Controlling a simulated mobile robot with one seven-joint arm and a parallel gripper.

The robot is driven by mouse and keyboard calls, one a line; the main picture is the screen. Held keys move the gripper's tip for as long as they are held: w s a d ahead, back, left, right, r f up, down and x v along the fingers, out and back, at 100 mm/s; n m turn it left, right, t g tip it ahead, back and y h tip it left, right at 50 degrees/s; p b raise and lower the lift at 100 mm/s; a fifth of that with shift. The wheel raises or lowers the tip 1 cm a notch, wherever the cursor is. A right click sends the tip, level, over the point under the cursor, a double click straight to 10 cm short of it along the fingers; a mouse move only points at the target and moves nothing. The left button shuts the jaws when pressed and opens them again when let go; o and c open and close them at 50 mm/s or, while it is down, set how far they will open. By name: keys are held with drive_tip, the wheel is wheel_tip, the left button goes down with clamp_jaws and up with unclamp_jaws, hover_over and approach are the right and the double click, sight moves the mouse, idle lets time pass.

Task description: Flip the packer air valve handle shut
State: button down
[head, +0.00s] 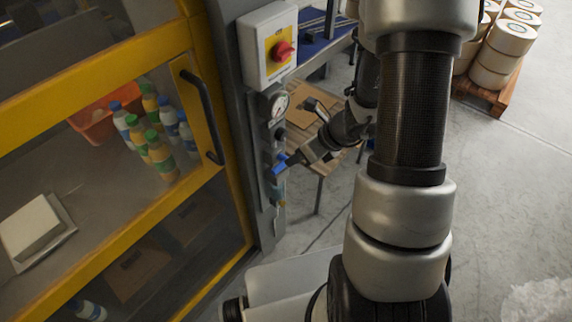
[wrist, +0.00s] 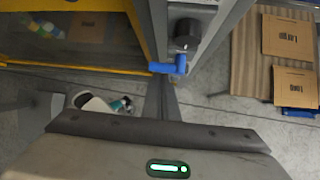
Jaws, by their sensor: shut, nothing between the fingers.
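The blue valve handle (head: 279,168) is on the narrow grey post of the yellow-framed machine, below the round gauge (head: 279,104). In the wrist view the blue handle (wrist: 168,69) lies crosswise below a dark round fitting (wrist: 186,35), with a bend at its right end. My gripper (head: 294,161) is shut and empty, reaching from the right with its tip close to the handle. I cannot tell whether the tip touches the handle. Part of the valve body is hidden.
A switch box with a red knob (head: 283,51) sits above the gauge. The machine's door has a black handle (head: 203,115), left of the post. A wooden table (wrist: 253,65) with cardboard pieces stands right of the post. A pallet of rolls (head: 497,50) stands farther back.

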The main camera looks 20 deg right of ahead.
sight(280, 168)
drive_tip(key=shift+x, duration=2.25)
